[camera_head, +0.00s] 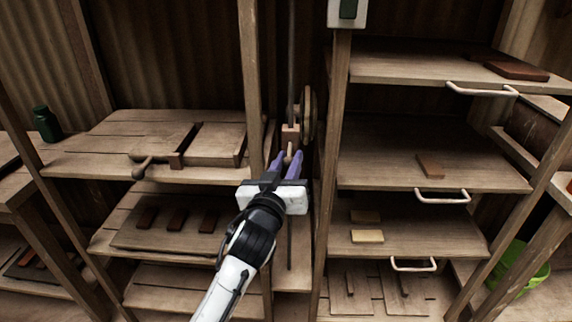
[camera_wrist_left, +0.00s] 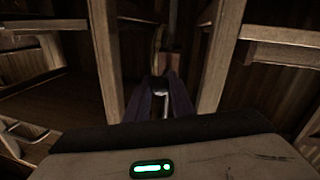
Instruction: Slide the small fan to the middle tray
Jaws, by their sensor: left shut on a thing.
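The small fan (camera_head: 308,115) appears as a round, pale disc seen edge-on, beside a wooden block (camera_head: 291,133) on a vertical rod between two posts. A small pale knob sticks out below the block; it also shows in the left wrist view as a light knob (camera_wrist_left: 160,93). My left gripper (camera_head: 287,158), with purple fingers, is shut on this knob. The fan stands about level with the space above the middle tray (camera_head: 385,168), which has a white handle on the right rack. My right gripper is not in view.
Wooden posts stand close on both sides of the rod. The right rack also has an upper tray (camera_head: 400,69) and a lower tray (camera_head: 400,238). The left shelves hold a wooden press board (camera_head: 110,130) and dark tiles (camera_head: 177,219). A green bottle (camera_head: 46,124) stands far left.

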